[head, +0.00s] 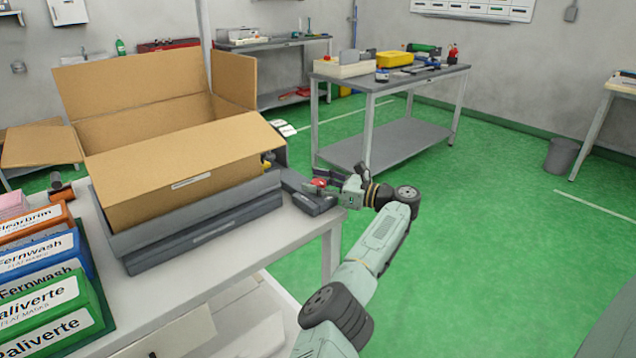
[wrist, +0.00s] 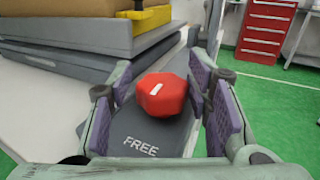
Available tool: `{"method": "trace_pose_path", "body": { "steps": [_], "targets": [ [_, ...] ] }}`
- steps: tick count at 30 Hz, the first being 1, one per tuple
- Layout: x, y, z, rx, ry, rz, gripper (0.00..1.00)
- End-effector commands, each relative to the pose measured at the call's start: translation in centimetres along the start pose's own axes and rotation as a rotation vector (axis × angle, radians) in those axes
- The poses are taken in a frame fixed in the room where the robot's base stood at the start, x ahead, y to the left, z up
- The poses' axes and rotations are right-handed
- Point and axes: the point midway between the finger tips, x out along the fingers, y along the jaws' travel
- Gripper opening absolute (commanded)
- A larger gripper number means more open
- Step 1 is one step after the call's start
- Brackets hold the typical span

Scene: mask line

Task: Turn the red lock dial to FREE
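The red lock dial (wrist: 162,94) sits on a dark grey housing (wrist: 140,140) with the word FREE printed on its near end. A white mark on the dial's top lies aslant, and its end does not point straight at the word. In the head view the dial (head: 319,183) is small, at the right end of the bench. My gripper also shows in the head view (head: 335,187).
A large open cardboard box (head: 185,175) stands on a grey tray (head: 200,235) just left of the dial. Boxes of masks (head: 45,290) fill the bench's near left. A workbench (head: 390,80) stands behind. Green floor to the right is clear.

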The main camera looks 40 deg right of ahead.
Motion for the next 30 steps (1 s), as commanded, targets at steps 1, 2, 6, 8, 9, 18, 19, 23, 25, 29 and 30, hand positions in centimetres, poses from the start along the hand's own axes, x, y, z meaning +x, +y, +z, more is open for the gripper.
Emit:
{"method": "trace_pose_path", "body": {
  "steps": [1,2,6,8,9,18,19,23,25,29,30],
  "targets": [
    [-0.1,0.0,0.1,-0.001,-0.001,-0.002,0.51],
    [-0.1,-0.1,0.1,-0.001,-0.001,-0.002,0.52],
    [-0.1,-0.1,0.1,-0.001,-0.001,-0.003,0.52],
    [-0.1,-0.1,0.1,-0.002,-0.001,-0.004,0.52],
    [-0.1,-0.1,0.1,-0.002,-0.001,-0.004,0.52],
    [-3.6,-0.2,0.1,-0.002,-0.002,-0.009,0.52],
    [-4.3,-0.2,0.1,-0.002,-0.002,-0.008,0.52],
    [-7.2,-0.1,0.1,-0.001,-0.002,-0.007,0.52],
    [-8.6,-0.1,0.1,-0.001,-0.002,-0.007,0.52],
    [-10.6,-0.1,0.1,-0.001,-0.001,-0.005,0.52],
    [-11.1,-0.1,0.1,-0.001,-0.001,-0.004,0.52]
  ]
}}
